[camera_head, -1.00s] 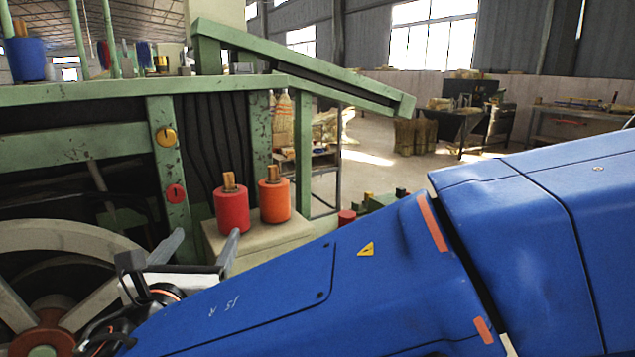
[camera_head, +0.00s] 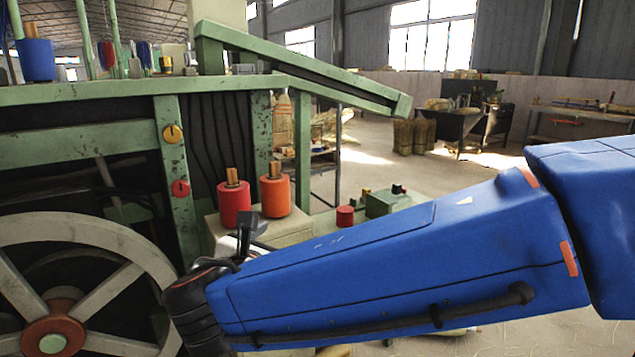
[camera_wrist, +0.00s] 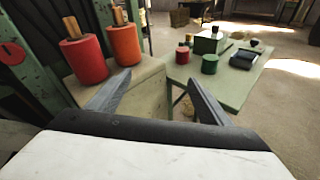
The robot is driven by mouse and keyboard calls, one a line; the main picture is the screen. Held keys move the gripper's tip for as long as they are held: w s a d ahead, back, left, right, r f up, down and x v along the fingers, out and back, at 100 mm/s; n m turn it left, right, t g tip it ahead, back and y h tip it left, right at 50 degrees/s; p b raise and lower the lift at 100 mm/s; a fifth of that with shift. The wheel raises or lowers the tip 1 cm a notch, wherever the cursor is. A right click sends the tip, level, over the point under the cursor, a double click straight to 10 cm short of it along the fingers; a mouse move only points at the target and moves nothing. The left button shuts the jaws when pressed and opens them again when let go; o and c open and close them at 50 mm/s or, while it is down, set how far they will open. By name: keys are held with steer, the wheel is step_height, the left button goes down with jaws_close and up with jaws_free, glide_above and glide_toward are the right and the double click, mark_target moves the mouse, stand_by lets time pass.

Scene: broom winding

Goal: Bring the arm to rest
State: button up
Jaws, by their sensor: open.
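My gripper (camera_wrist: 155,100) shows in the wrist view with its two grey fingers spread wide apart and nothing between them. It points toward the pale block (camera_wrist: 148,87) and the green table beyond. In the head view my blue arm reaches from the right edge to the lower middle, in front of the green machine. The wrist end lies just right of the spoked wheel, and the fingers are mostly hidden there.
A red spool (camera_head: 234,204) and an orange spool (camera_head: 275,196) stand on the pale block, close beyond my gripper. A large spoked wheel (camera_head: 120,225) is at left. A green table (camera_wrist: 230,85) carries a red and a green cylinder. Open floor lies behind.

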steer(key=s+d+f+m+g+h, duration=0.1)
steer(key=d+f+m+g, duration=0.25)
steer(key=d, duration=0.55)
steer(key=d+f+m+g+h, duration=0.1)
steer(key=d+f+m+g, duration=0.1)
steer(key=d+m, duration=0.45)
steer(key=s+d+f+m+g+h, duration=0.1)
steer(key=d+f+m+g, duration=0.15)
steer(key=d, duration=0.85)
steer(key=s+d+f+m+g+y, duration=0.1)
steer(key=s+d+f+m+y, duration=0.2)
steer(key=s+m, duration=0.4)
steer(key=s+d+f+m+g+y, duration=0.1)
steer(key=s+d+f+m+y, duration=0.2)
steer(key=s+d+m, duration=0.3)
steer(key=s+f+m, duration=0.1)
steer(key=s+m, duration=0.1)
steer(key=m, duration=0.3)
steer(key=shift+f, duration=0.4)
